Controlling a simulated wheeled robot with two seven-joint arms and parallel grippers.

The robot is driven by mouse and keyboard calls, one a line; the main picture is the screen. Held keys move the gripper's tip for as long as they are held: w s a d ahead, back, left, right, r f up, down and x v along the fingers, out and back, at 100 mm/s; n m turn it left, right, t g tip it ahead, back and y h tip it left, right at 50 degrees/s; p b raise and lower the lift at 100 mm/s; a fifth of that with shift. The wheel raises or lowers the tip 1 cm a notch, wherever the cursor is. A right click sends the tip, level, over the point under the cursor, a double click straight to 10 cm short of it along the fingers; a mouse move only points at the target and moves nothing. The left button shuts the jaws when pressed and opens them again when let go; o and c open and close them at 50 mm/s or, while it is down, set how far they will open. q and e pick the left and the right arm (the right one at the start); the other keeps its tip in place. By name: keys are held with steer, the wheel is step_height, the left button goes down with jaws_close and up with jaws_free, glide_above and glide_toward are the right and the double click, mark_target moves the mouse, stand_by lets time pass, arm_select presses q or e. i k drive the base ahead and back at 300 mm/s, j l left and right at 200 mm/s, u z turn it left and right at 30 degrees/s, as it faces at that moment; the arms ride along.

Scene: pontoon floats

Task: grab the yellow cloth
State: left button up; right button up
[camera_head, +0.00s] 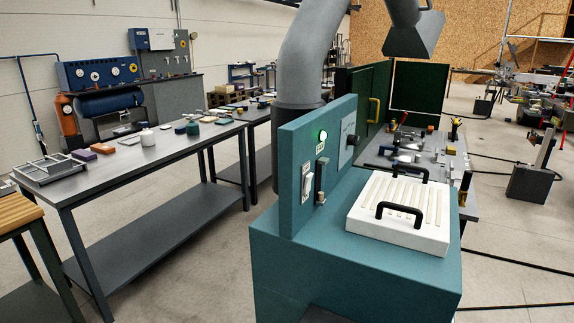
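I cannot make out a yellow cloth for certain. A yellow, ribbed surface (16,213) lies at the left edge, cut off by the frame, and looks more like slats than cloth. Small yellow bits show on the grey work table behind the teal cabinet, too small to identify. Neither of my grippers is in view.
A teal cabinet (345,267) with a white slatted, black-handled lid (420,238) stands in front. Cables cross the floor at right.

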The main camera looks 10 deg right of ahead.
mark_target(450, 149)
steer(key=i+l+u, duration=0.35)
steer(key=l, duration=0.95)
steer(key=l+u, duration=0.35)
steer(key=l, duration=0.9)
steer(key=k+l+u, duration=0.1)
steer(key=l+u, duration=0.3)
steer(key=l, duration=0.95)
steer(key=i+l, duration=0.1)
steer(key=l, duration=0.85)
steer(key=i+l, duration=0.1)
steer(key=l, duration=0.8)
steer(key=i+l, duration=0.1)
steer(key=l, duration=0.85)
steer(key=i+l+u, duration=0.1)
steer(key=l, duration=0.8)
